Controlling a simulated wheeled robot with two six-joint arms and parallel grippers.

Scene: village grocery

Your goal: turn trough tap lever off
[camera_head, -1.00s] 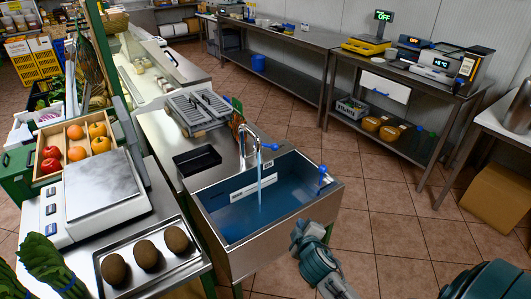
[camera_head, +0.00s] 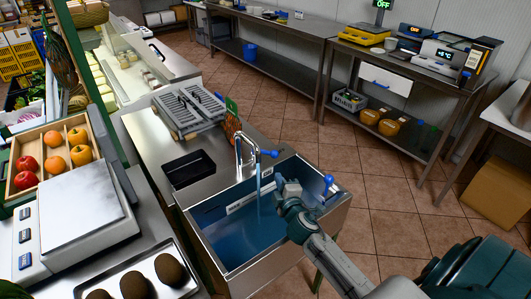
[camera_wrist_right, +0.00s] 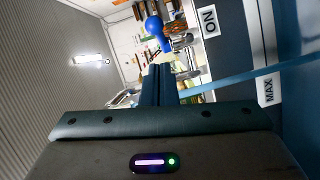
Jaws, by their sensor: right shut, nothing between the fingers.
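The metal tap (camera_head: 238,150) stands at the back of the steel trough (camera_head: 232,274). Its blue-tipped lever (camera_head: 269,153) sticks out to the right. A thin water stream (camera_head: 258,184) falls into the blue-looking basin. My right gripper (camera_head: 281,184) is over the trough, in front of the lever and apart from it. In the right wrist view its fingers (camera_wrist_right: 158,72) are shut and empty, pointing toward a blue knob (camera_wrist_right: 154,27). An ON label (camera_wrist_right: 209,21) shows to the right of that knob. My left gripper is not in view.
Another blue knob (camera_head: 328,182) stands on the trough's right rim, close to my right arm. A black tray (camera_head: 189,169) sits on the counter left of the tap. A scale (camera_head: 75,215) is at the left.

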